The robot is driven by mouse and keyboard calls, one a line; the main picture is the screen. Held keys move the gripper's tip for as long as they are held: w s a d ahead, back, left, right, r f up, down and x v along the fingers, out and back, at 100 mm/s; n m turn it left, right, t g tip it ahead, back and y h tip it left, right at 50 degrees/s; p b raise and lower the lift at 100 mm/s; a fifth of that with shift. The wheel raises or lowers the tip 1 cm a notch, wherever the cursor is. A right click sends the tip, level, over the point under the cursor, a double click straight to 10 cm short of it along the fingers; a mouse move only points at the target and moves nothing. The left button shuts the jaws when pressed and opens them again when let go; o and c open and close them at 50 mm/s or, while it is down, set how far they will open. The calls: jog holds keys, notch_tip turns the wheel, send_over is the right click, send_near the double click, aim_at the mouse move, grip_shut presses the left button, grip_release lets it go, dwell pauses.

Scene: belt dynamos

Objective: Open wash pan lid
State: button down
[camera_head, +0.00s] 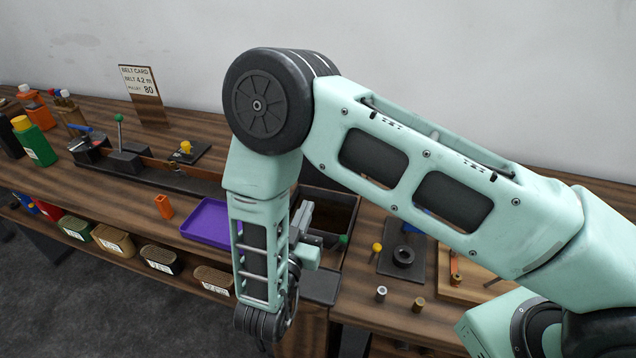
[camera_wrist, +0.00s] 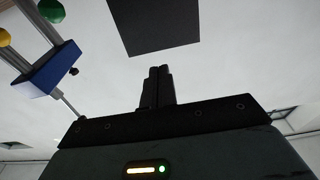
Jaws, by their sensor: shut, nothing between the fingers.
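The box that looks like the wash pan (camera_head: 352,222) stands behind my forearm in the head view, at the middle of the bench. Its top shows a dark brown inside, and a dark panel, possibly the lid, shows along its far side. My arm hides much of it, so I cannot tell how the lid stands. A green knob (camera_head: 343,239) shows at its right front. My gripper (camera_wrist: 158,70) is shut and empty in the wrist view, its dark fingers pointing at the pale ceiling.
A purple tray (camera_head: 208,222) lies left of my forearm, with an orange block (camera_head: 164,206) beside it. A dark plate with a black ring (camera_head: 403,256) and a yellow-topped pin (camera_head: 377,248) are to the right. Labelled bins (camera_head: 113,240) line the bench's front.

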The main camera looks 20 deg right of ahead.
jog(key=p+x, duration=0.6)
jog(key=x, duration=0.7)
jog(key=shift+w+p, duration=0.3)
jog(key=shift+p, duration=0.1)
jog(key=shift+d, duration=0.15)
